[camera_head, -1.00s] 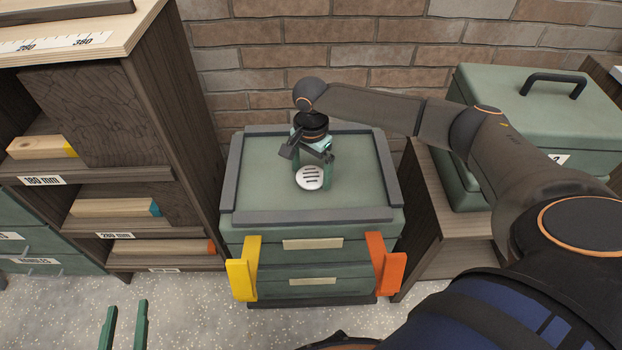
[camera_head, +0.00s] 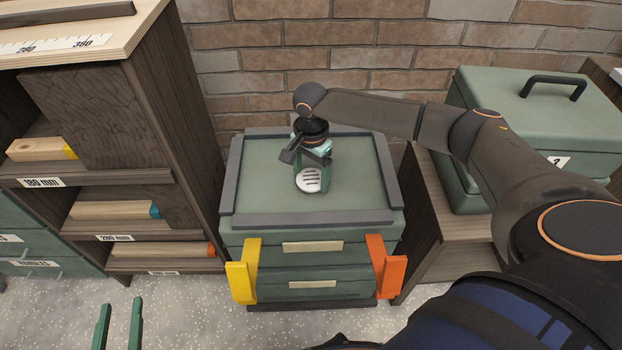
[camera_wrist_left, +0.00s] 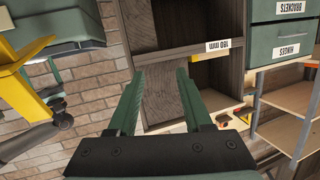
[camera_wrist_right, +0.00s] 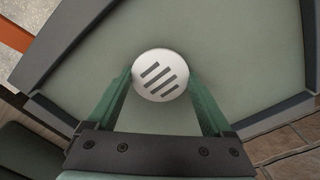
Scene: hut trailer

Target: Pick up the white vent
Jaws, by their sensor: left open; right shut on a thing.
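The white vent (camera_head: 309,180) is a round white disc with several dark slots. It is over the green top of the tool cart (camera_head: 260,185) in the head view. My right gripper (camera_head: 312,176) points down and is shut on the vent. In the right wrist view the vent (camera_wrist_right: 160,75) sits between the green fingertips, which touch its left and right sides. I cannot tell whether the vent still touches the cart top. My left gripper (camera_head: 118,312) is open and empty at the lower left, and its parted fingers also show in the left wrist view (camera_wrist_left: 160,85).
The cart top has a raised grey rim (camera_head: 305,215). Yellow (camera_head: 243,270) and orange (camera_head: 385,268) brackets stick out at its front. A wooden shelf (camera_head: 165,130) stands left. A green toolbox (camera_head: 545,120) stands right, and a brick wall (camera_head: 380,60) lies behind.

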